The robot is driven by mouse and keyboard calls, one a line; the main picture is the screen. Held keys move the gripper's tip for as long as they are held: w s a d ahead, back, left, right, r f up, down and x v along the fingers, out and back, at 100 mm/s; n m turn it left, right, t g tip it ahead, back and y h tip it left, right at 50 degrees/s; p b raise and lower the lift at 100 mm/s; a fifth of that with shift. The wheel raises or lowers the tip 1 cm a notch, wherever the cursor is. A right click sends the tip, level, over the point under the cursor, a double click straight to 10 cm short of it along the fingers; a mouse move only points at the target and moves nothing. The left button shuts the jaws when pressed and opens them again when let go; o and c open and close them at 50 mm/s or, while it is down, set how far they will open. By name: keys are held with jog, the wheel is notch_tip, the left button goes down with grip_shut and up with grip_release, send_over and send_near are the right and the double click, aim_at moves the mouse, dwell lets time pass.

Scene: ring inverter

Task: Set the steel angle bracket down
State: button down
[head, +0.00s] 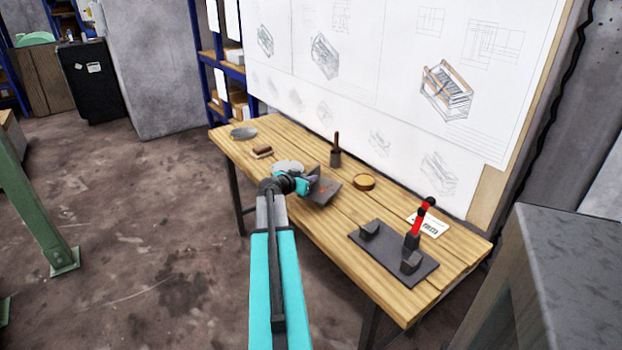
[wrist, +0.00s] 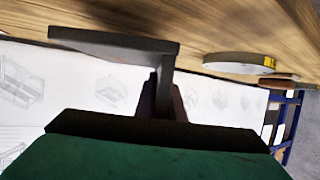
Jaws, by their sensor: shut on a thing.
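The steel angle bracket (head: 327,193) is a dark grey L-shaped piece over the middle of the wooden workbench (head: 300,224). My gripper (head: 303,183) is shut on it, with the arm reaching in from the front. In the wrist view the bracket (wrist: 115,44) shows one wide plate along the bench top side and a second plate standing off it, running into the jaws (wrist: 160,108). The fingertips are mostly hidden. I cannot tell whether the bracket touches the bench.
A round disc (head: 287,166), a brush (head: 262,152) and a grey dish (head: 243,133) lie left of the bracket. A wooden-handled tool (head: 336,150) stands behind.

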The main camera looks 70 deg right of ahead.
jog(key=shift+f, duration=1.4)
jog(key=c, duration=1.8)
grip_release()
jog(key=shift+a+f, duration=0.1)
jog(key=shift+f, duration=0.15)
jog(key=shift+c, duration=0.2)
jog(key=shift+a, duration=0.1)
jog(key=shift+b+v, duration=0.6)
jog(key=shift+v, duration=5.3)
jog(key=shift+r, duration=0.15)
